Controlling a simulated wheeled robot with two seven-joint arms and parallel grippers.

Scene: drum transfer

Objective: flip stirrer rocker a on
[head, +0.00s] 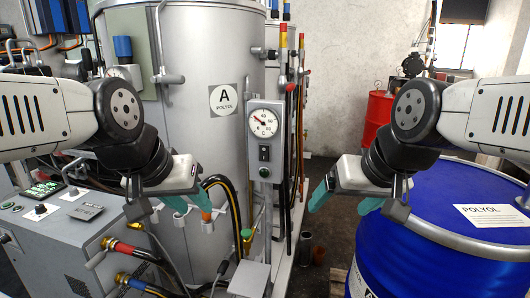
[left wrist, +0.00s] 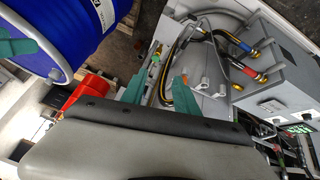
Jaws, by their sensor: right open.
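The grey control box (head: 265,135) stands on a post in front of tank A (head: 185,60), which carries an "A POLYOL" label. I cannot tell which way the rocker is set. My left gripper (head: 188,203) is left of and below the box, apart from it, open and empty. Its teal fingers also show apart in the left wrist view (left wrist: 156,88). My right gripper (head: 345,200) is right of the box, open and empty.
A blue POLYOL drum (head: 440,240) stands at the right, close under my right arm. A red drum (head: 378,110) stands behind. Hoses and red- and yellow-handled pipes (head: 290,80) run right of the box. A grey machine cabinet (head: 60,235) fills the lower left.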

